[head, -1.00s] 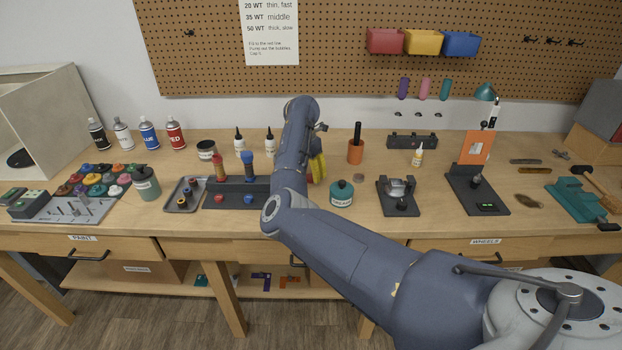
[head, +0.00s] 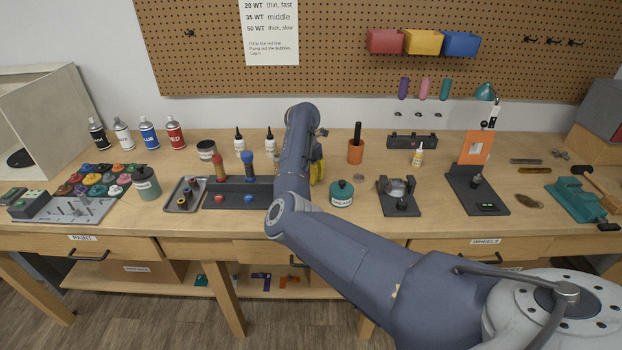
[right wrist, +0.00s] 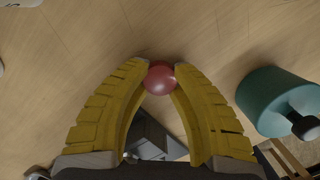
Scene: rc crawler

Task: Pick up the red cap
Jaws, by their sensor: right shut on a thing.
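The red cap (right wrist: 159,77) is a small, rounded, glossy piece between the yellow fingertips in the right wrist view. My right gripper (right wrist: 160,78) is shut on it, one finger touching each side. I cannot tell whether the cap touches the wooden table below. In the head view my right gripper (head: 316,172) shows only as a bit of yellow behind my arm, left of the teal grease jar (head: 341,194), and the held cap is hidden there. My left gripper is not in view.
The teal jar (right wrist: 280,103) stands close right of my fingers. A dark stand (head: 236,197) with a red shock (head: 219,166), a blue shock (head: 249,165) and small red and blue pieces lies left of my arm. An orange cup (head: 355,151) stands behind the jar.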

